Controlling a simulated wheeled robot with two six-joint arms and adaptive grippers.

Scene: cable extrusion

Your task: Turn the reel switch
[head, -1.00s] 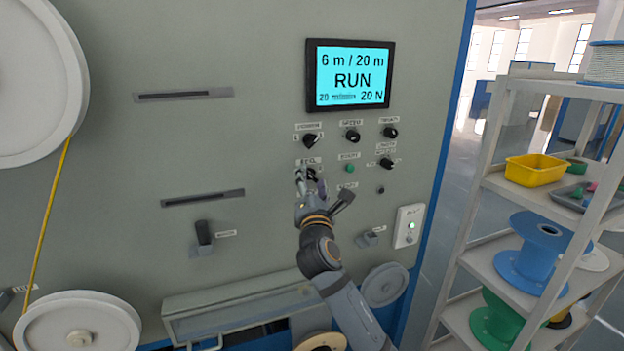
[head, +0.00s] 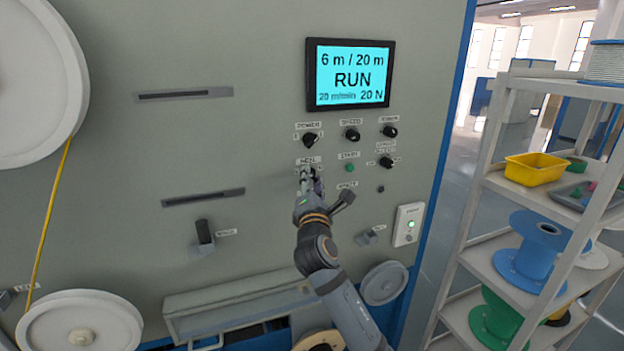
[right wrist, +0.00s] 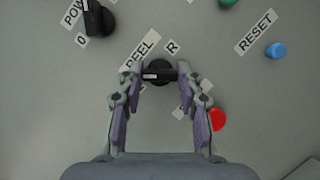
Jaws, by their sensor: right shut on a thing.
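The reel switch (right wrist: 160,72) is a black rotary knob with a white mark, under a REEL label (right wrist: 139,51) in the right wrist view. My right gripper (right wrist: 160,80) has one fingertip on each side of the knob and is shut on it. In the head view my right gripper (head: 311,181) is against the control panel below the power switch (head: 310,140), and its fingers mostly hide the reel switch. My left gripper is not in view.
The display (head: 348,76) reads RUN, 6 m / 20 m. Close by are the green start button (head: 349,168), more black knobs, a blue reset button (right wrist: 276,51) and a red button (right wrist: 217,119). A shelf with spools (head: 536,250) stands at the right.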

